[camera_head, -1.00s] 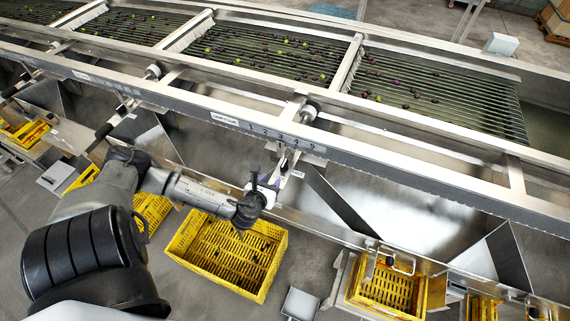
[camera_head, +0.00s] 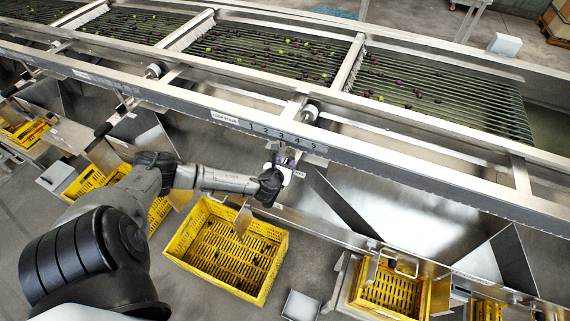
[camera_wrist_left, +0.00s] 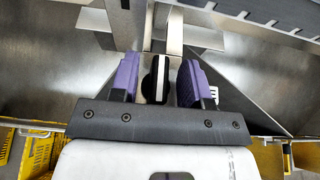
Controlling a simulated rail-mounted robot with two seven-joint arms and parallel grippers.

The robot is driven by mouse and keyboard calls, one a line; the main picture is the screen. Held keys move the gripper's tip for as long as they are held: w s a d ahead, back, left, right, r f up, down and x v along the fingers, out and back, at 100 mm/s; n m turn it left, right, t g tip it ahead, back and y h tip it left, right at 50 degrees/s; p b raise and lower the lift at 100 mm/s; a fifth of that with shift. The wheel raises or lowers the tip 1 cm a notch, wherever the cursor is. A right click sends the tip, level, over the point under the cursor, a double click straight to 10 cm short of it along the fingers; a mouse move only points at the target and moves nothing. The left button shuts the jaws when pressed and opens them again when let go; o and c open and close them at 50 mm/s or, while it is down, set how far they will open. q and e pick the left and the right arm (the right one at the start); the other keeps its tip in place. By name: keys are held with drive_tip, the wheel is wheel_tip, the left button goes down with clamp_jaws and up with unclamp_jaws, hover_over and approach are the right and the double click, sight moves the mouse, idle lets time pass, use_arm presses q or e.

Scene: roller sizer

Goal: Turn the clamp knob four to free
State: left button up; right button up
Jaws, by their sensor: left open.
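The clamp knob (camera_wrist_left: 156,80), black with a pale stripe across its face, stands in the middle of the left wrist view. My left gripper (camera_wrist_left: 158,70) is open, with one purple finger pad on each side of the knob. Small gaps show between the pads and the knob; I cannot tell how deep the knob sits between them. In the head view, my left gripper (camera_head: 286,158) is at the machine's front rail, below the numbered scale (camera_head: 275,134). There the gripper and wrist hide the knob. My right gripper is not in view.
The long steel rail (camera_head: 400,170) of the sizer runs just above the gripper. Slanted metal chute plates (camera_head: 340,203) stand to its right. Yellow crates, one (camera_head: 215,250) below the arm and another (camera_head: 390,292) at lower right, stand under the machine. Dark and green fruits lie on the rollers (camera_head: 430,85).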

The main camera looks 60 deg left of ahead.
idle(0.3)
use_arm(q)
clamp_jaws()
idle(0.3)
